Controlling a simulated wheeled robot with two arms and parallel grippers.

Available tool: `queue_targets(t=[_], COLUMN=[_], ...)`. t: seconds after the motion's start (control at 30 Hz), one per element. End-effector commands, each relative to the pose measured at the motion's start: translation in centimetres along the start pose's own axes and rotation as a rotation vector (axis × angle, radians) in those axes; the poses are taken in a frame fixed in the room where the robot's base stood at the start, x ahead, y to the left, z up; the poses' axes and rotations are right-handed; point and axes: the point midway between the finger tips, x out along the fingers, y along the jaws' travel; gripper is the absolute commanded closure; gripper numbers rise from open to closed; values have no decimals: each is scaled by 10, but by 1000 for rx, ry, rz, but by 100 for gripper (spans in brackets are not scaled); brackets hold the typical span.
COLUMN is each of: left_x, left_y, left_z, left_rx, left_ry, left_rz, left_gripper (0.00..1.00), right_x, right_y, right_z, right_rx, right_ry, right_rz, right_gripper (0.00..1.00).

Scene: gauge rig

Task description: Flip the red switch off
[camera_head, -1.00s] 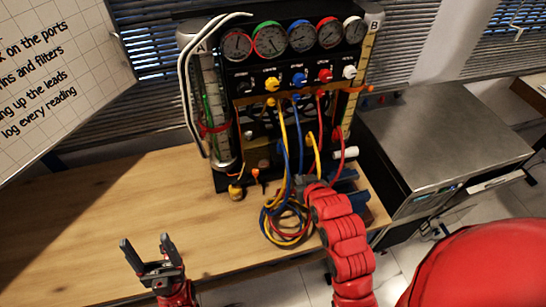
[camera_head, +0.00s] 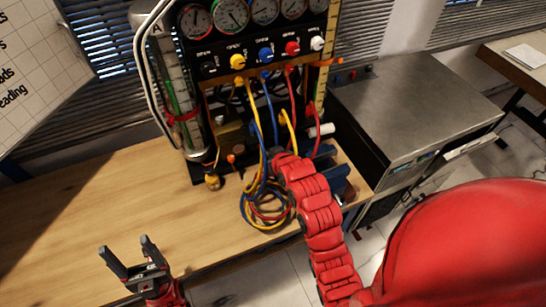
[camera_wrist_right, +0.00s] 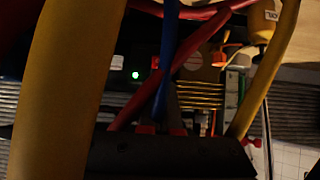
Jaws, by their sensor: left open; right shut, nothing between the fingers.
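The gauge rig (camera_head: 222,75) stands at the back of the wooden table. I cannot single out the red switch in the head view; my right arm and the hoses cover part of the rig's lower front. In the right wrist view a small red part (camera_wrist_right: 155,62) sits beside a lit green lamp (camera_wrist_right: 135,75); I cannot tell its position. My right gripper (camera_wrist_right: 172,108) is shut and empty, pointing at the rig among the hoses. Its fingers are hidden in the head view. My left gripper (camera_head: 128,252) is open and empty above the table's front left.
Yellow, blue and red hoses (camera_head: 266,205) hang down the rig's front and coil at the table edge, and they cross close before my right gripper. An orange-tipped lever (camera_head: 231,158) is at the rig's lower left. A metal cabinet (camera_head: 415,105) stands right. The left tabletop is clear.

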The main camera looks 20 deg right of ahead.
Motion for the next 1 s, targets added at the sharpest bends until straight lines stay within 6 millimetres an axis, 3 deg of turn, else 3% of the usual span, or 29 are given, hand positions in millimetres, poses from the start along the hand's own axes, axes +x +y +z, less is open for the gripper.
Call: queue_targets(t=[0.3, 0.5, 1.0], left_x=[26, 34, 36], left_y=[-1, -2, -2], left_z=[-4, -6, -6], left_rx=[0, 0, 0], left_ry=[-1, -1, -1], left_rz=[0, 0, 0], left_gripper=[28, 28, 28], right_x=[41, 58, 66], right_y=[0, 0, 0], right_z=[-3, -1, 0], right_rx=[-1, -1, 0], right_ry=[-5, -4, -1], right_rz=[0, 0, 0], right_gripper=[100, 100, 100])
